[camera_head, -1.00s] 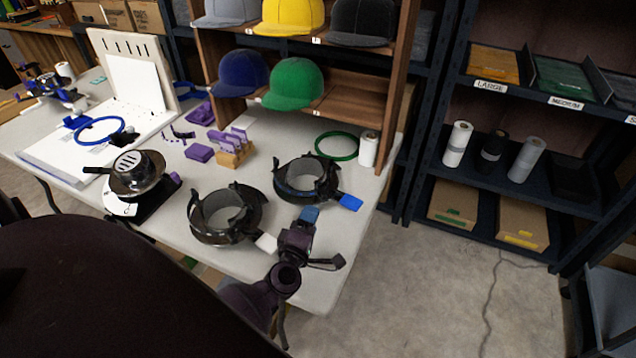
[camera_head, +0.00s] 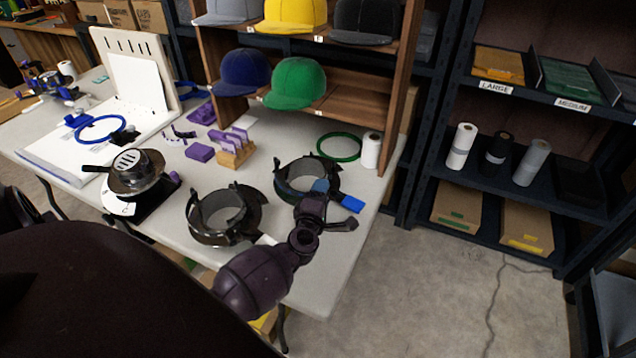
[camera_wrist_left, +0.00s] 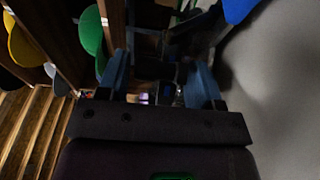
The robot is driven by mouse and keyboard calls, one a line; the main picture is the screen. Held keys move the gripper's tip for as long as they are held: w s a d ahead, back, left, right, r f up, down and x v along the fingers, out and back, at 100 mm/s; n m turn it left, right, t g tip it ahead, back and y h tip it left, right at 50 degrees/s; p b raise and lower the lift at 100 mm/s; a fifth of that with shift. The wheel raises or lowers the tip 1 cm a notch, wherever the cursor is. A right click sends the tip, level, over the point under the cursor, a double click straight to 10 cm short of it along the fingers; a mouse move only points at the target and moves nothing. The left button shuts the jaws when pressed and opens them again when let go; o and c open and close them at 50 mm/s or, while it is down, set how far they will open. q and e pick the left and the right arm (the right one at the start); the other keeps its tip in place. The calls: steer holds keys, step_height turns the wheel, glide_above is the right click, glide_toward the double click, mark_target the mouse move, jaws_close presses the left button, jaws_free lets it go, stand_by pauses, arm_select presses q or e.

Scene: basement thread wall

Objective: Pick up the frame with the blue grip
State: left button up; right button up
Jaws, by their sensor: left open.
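The frame with the blue grip is a dark round hoop (camera_head: 288,192) lying on the white table near its right end. Its blue grip (camera_head: 352,204) sticks out at the front right, and a blue piece, likely this grip, shows in the left wrist view (camera_wrist_left: 240,9). My left gripper (camera_head: 322,186) is open and empty, with its fingertips over the front right part of the hoop, left of the blue grip. The gripper hides part of the hoop. Its two blue fingers stand apart in the left wrist view (camera_wrist_left: 160,80). My right gripper is not in view.
A similar frame with a white grip (camera_head: 210,236) lies just left. A green ring (camera_head: 339,146) and white spool (camera_head: 371,151) stand behind. A wooden cap rack (camera_head: 345,100) rises at the back. The floor (camera_head: 440,290) on the right is clear.

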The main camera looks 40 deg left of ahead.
arm_select(q)
steer(key=shift+x, duration=1)
steer(key=shift+s, duration=0.1)
steer(key=c, duration=0.9)
steer(key=shift+r, duration=0.1)
